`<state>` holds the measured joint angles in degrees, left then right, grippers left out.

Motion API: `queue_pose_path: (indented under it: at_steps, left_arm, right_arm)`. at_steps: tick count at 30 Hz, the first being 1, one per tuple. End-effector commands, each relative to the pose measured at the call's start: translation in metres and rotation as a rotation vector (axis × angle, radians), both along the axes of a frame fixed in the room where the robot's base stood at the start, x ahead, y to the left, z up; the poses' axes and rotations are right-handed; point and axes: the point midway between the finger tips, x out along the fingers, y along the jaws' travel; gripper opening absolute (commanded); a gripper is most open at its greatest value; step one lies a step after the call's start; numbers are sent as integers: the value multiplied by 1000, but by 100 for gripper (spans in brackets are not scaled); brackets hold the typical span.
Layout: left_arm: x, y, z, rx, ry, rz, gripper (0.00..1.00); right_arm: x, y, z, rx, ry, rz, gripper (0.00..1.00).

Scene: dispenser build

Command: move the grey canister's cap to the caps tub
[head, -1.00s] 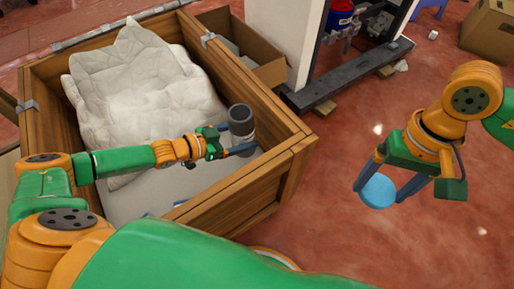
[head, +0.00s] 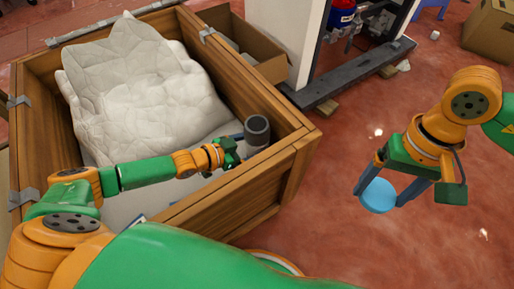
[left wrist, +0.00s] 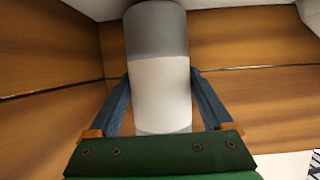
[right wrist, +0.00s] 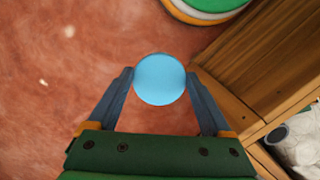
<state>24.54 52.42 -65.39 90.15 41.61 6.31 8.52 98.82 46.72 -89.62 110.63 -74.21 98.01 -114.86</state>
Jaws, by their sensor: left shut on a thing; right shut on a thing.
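The grey canister (head: 257,130), with a dark round top, stands roughly upright inside the wooden crate near its right corner. My left gripper (head: 242,143) is shut on it from the side. In the left wrist view the canister (left wrist: 158,70) shows a grey band above a pale body, between the two blue fingers (left wrist: 160,103). My right gripper (head: 390,190) is shut on a light-blue round cap (head: 378,195), held over open floor right of the crate. The cap (right wrist: 160,79) is between the fingertips in the right wrist view. I cannot make out a caps tub.
The wooden crate (head: 228,195) has high walls around the left gripper and holds a large white quilted sack (head: 125,85). A cardboard box (head: 255,62) and a metal-footed stand (head: 345,84) are behind it. Red floor is clear around the right gripper.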

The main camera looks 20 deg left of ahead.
Motion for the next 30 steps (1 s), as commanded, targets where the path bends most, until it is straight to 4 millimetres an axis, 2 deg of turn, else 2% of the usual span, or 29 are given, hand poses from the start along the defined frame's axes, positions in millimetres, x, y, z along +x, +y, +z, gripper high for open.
queue_pose_path:
  at_steps: [8, 14, 19, 23, 30]
  left_arm:
    - [1, -2, -7, -5, -4, -1, 0]
    - [1, -2, -6, -5, -4, 0, 0]
    - [1, -2, -6, -4, -5, 0, 0]
    - [1, -2, -6, -4, -5, 0, 0]
    - [1, -3, -6, -4, -5, 0, 0]
  right_arm:
    - [0, 0, -6, 0, 0, 0, 17]
    - [-37, 72, -18, 240, 154, -84, 17]
    - [-72, 130, -9, 438, 342, -200, 17]
    - [-97, 167, 10, 570, 515, -305, 17]
    - [-128, 216, 65, 762, 896, -530, 17]
